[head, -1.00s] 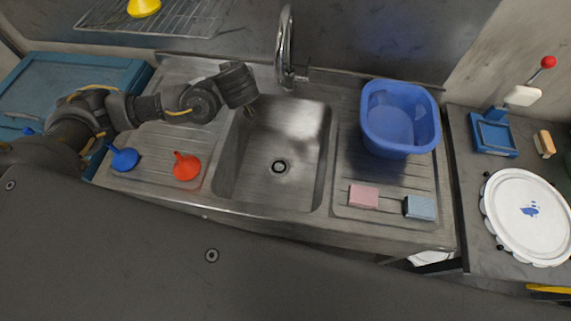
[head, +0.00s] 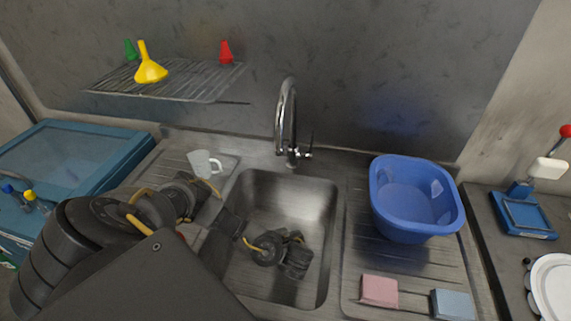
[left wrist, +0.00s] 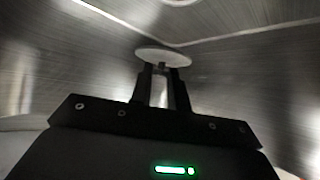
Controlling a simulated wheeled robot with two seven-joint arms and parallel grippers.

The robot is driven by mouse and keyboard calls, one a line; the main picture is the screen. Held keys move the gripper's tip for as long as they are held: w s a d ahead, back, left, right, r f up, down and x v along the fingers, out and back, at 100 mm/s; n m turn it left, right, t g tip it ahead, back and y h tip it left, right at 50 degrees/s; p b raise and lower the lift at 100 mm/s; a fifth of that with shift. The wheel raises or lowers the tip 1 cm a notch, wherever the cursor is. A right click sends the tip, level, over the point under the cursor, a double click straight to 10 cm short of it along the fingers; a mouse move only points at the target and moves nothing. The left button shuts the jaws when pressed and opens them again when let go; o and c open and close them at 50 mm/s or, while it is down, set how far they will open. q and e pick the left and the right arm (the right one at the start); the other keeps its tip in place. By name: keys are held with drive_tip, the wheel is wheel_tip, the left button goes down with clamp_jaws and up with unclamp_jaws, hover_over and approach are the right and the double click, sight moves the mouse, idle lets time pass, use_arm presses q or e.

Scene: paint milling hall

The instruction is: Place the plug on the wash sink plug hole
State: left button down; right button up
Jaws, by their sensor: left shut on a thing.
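The wash sink (head: 328,215) is a steel basin in the middle of the head view. My left arm comes in from the left and reaches down into it. My left gripper (left wrist: 163,85) is shut on the plug (left wrist: 163,57), a pale round disc at the fingertips in the left wrist view. The disc looks tilted or seen edge-on, with the steel sink walls behind it. In the head view the plug and fingertips are hidden by my wrist. The plug hole is hidden there too. A pale round shape shows at the wrist view's top edge; I cannot tell if it is the hole. My right gripper is not in view.
A chrome tap (head: 288,125) stands behind the sink. A blue tub (head: 415,200), a pink sponge (head: 379,291) and a blue sponge (head: 453,304) are on the right drainboard. A yellow funnel (head: 150,70) is on the wire rack.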

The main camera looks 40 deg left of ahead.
use_arm(q)
wheel_tip(320, 180, down, 5)
drive_tip(key=shift+w+d+f, duration=0.1)
drive_tip(key=shift+f+p, duration=0.35)
drive_tip(key=shift+f, duration=1.65)
drive_tip(key=shift+f, duration=0.15)
drive_tip(key=c, duration=1.3)
unclamp_jaws()
drive_tip(key=shift+c, duration=0.2)
drive_tip(key=b+v, duration=0.1)
drive_tip(key=v, duration=0.6)
drive_tip(key=shift+d+r, duration=0.2)
drive_tip(key=shift+r, duration=0.15)
